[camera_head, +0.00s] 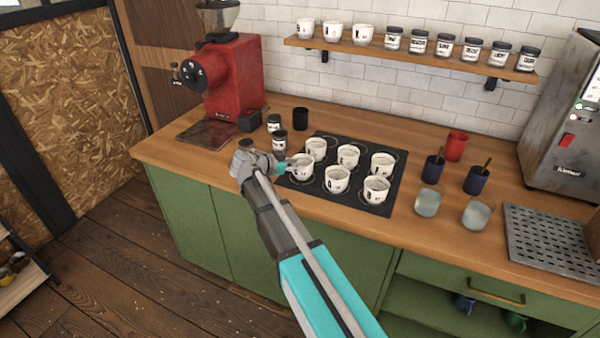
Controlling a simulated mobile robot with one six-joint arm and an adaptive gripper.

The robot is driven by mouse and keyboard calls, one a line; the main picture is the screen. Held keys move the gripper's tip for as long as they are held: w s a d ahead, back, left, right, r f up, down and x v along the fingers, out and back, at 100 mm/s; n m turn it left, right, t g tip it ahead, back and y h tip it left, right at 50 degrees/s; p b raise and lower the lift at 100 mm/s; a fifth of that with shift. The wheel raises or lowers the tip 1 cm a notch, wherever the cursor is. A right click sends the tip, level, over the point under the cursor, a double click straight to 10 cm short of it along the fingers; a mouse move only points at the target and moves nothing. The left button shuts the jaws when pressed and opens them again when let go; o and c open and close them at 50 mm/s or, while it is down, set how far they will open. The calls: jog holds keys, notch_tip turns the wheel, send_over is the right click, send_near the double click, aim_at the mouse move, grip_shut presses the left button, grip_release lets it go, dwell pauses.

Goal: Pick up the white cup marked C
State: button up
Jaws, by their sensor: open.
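Several white cups with dark letter marks stand in two rows on a black mat (345,200) on the counter. The front row has a left cup (302,171), a middle cup (337,181) and a right cup (376,191). Behind them are a left cup (316,150), a middle cup (348,158) and a right cup (382,165). The letters are too small to read surely, so I cannot tell which is C. My gripper (284,167) is open at the left side of the front left cup; whether it touches is unclear.
Dark jars (279,141) and a black cup (300,118) stand behind my gripper, near a red grinder (222,85). Right of the mat are glasses (428,203), blue cups (433,169) and a red cup (456,146). A shelf (400,58) holds more white cups and jars.

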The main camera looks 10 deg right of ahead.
aim_at(310, 166)
jog(key=shift+d, duration=0.1)
dwell(0.3)
jog(key=shift+w+d+f+b, duration=0.4)
jog(key=shift+d+f+b, duration=0.2)
jog(key=shift+d, duration=0.15)
jog(key=shift+w+d+f+b, duration=0.4)
jog(key=shift+d+f+b, duration=0.15)
jog(key=shift+d, duration=0.15)
jog(key=shift+w+d+f, duration=0.15)
jog(key=shift+w+d, duration=0.1)
jog(key=shift+d, duration=0.3)
grip_shut()
